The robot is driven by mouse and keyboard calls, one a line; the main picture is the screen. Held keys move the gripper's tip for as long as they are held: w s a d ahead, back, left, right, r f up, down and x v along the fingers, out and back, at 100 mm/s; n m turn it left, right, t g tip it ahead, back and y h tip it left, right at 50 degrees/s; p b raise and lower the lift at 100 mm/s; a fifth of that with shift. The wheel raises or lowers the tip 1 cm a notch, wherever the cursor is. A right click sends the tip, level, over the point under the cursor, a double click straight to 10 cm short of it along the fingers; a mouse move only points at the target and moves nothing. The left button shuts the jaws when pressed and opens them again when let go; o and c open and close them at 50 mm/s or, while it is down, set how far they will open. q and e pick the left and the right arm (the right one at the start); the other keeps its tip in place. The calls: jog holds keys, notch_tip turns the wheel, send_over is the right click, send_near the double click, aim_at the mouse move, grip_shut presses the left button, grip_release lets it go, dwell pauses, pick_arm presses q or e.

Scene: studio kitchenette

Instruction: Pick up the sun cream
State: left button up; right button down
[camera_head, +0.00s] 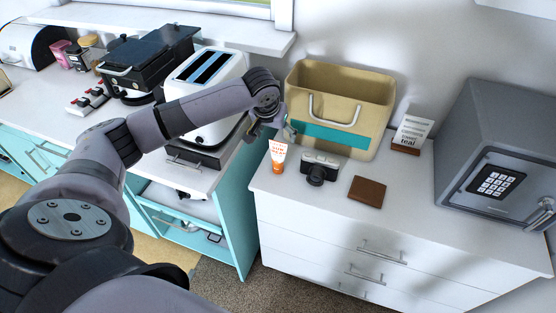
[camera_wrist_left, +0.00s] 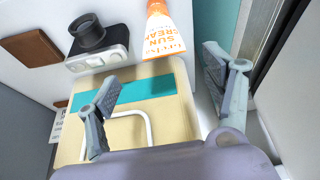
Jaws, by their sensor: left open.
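The sun cream (camera_head: 277,155) is a white and orange tube standing on the white dresser top, near its left edge, in the head view. It also shows at the top of the left wrist view (camera_wrist_left: 168,40), with its name printed in orange. My left gripper (camera_head: 278,130) is just above and behind the tube, close to the beige bin. In the left wrist view my left gripper (camera_wrist_left: 163,95) has its two fingers spread wide with nothing between them. The tube is beyond the fingertips, and I see no contact. My right gripper is not in view.
The beige bin (camera_head: 350,85) with a teal stripe stands behind the tube. A camera (camera_head: 320,168) is close on its right, then a brown wallet (camera_head: 367,191). A small sign (camera_head: 413,132) and a grey safe (camera_head: 500,150) stand further right. A white toaster (camera_head: 205,85) is left.

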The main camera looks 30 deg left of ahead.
aim_at(278, 142)
pick_arm(q)
jog(key=x, duration=0.2)
jog(key=p+x, duration=0.1)
jog(key=x, duration=0.1)
jog(key=p+x, duration=0.1)
jog(key=x, duration=0.1)
jog(key=shift+w+a+r, duration=0.15)
jog(key=shift+w+a, duration=0.1)
jog(key=shift+a, duration=0.05)
jog(key=shift+w+f, duration=0.1)
jog(key=shift+f, duration=0.2)
jog(key=c, duration=1.6)
